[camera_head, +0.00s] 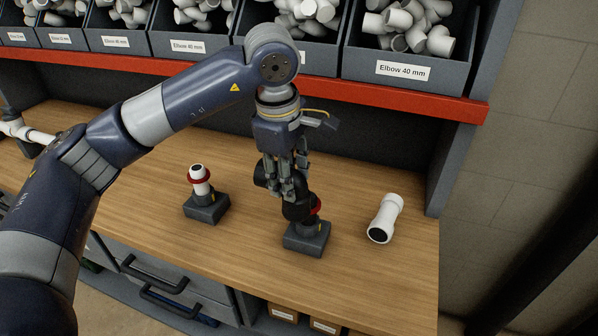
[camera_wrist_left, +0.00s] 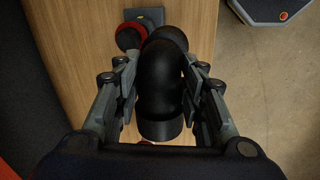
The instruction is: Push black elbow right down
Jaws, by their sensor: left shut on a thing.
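My left gripper (camera_head: 287,192) comes down from above and is shut on the elbow. In the left wrist view the black elbow (camera_wrist_left: 163,85) lies between the two fingers of the gripper (camera_wrist_left: 162,92). Part of the elbow is hidden behind the fingers in the head view, and I cannot tell how deep it sits on the base. My right gripper is not in view.
A second base block (camera_head: 206,208) holds a white pipe piece with a red ring (camera_head: 199,176). A loose white fitting with a black end (camera_head: 385,218) lies to the right. Bins of white fittings (camera_head: 402,69) stand above a red shelf edge (camera_head: 400,92). The wooden bench (camera_head: 250,258) is bare between these things.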

